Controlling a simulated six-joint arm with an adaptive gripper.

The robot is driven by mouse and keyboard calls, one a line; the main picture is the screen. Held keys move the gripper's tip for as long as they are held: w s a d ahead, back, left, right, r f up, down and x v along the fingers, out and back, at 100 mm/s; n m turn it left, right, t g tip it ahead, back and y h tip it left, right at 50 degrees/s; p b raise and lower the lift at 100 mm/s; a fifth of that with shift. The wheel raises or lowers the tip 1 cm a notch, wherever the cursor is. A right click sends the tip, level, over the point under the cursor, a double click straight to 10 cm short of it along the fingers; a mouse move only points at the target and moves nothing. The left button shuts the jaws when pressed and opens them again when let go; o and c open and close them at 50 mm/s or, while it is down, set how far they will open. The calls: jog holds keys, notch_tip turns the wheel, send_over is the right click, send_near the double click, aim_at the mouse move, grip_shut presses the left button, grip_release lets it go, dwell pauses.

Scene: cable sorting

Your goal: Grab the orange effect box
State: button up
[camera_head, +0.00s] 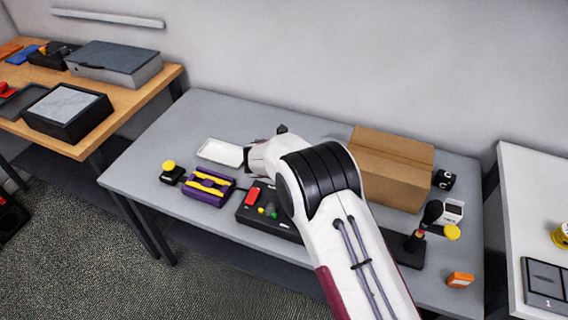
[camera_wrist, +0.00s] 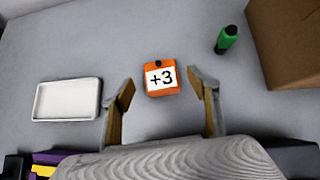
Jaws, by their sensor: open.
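An orange box (camera_wrist: 161,79) with a white "+3" label and a black knob lies on the grey table in the wrist view. My gripper (camera_wrist: 163,95) is open, with one finger on each side of the box's near part in the picture. Neither finger visibly touches it, and nothing is held. In the head view my arm hides this box and most of my gripper.
A white tray (camera_wrist: 67,86) lies left of my gripper. A green cylinder (camera_wrist: 227,39) and a cardboard box (camera_head: 375,177) are to the right. A purple and yellow box (camera_head: 209,188) and a black control panel (camera_head: 252,218) lie toward the front. Table around the "+3" box is clear.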

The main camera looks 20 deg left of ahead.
jog(key=shift+x, duration=2.1)
jog(key=shift+s, duration=0.1)
jog(key=c, duration=1.3)
